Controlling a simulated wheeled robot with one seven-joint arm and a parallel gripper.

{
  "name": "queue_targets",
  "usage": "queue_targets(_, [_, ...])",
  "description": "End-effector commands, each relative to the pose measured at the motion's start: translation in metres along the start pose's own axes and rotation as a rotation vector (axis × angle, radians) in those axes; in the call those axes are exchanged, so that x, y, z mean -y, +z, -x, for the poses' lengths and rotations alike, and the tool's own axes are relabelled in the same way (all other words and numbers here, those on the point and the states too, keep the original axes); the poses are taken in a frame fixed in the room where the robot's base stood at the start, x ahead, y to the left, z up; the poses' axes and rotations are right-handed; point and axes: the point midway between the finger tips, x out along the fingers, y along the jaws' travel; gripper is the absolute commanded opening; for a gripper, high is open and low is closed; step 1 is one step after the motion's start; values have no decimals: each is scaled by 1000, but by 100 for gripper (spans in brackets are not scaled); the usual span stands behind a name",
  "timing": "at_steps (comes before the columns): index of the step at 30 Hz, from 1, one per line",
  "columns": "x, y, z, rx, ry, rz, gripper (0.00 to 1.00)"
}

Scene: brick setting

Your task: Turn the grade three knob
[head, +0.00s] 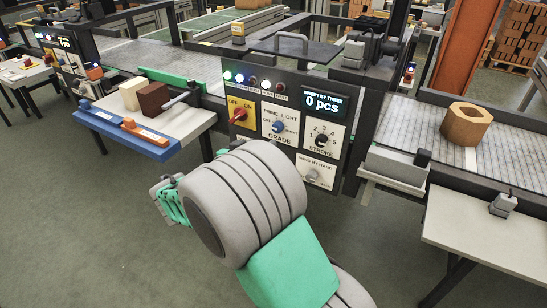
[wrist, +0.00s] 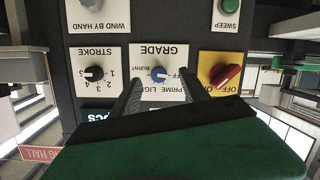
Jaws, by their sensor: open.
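The grade knob (head: 278,126) is a small blue dial on a white plate marked GRADE, on the dark control panel (head: 300,88). Its plate carries the words off, light and prime. In the wrist view the panel appears upside down, and the blue grade knob (wrist: 159,74) sits near the middle. My gripper (wrist: 160,80) is open, its two dark fingers pointing at the panel on either side of the knob in the picture. I cannot tell whether they touch the plate. In the head view my arm hides the gripper's fingers.
A red off/on switch (head: 239,115), a black stroke knob (head: 322,139) and a grey wind-by-hand knob (head: 312,176) surround the grade knob. The display (head: 322,103) reads 0 pcs. A side table (head: 190,124) stands left; a conveyor (head: 405,121) with a hexagonal block (head: 466,125) runs right.

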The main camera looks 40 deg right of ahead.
Motion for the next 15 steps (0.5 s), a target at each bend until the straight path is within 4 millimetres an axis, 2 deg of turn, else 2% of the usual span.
queue_targets(1, [5, 16, -11, -87, 36, 8, 53])
queue_targets(4, [4, 4, -13, -203, 71, 13, 53])
queue_targets(8, [0, -7, -22, -231, 81, 13, 53])
queue_targets(15, [-3, -18, -66, -228, 79, 14, 53])
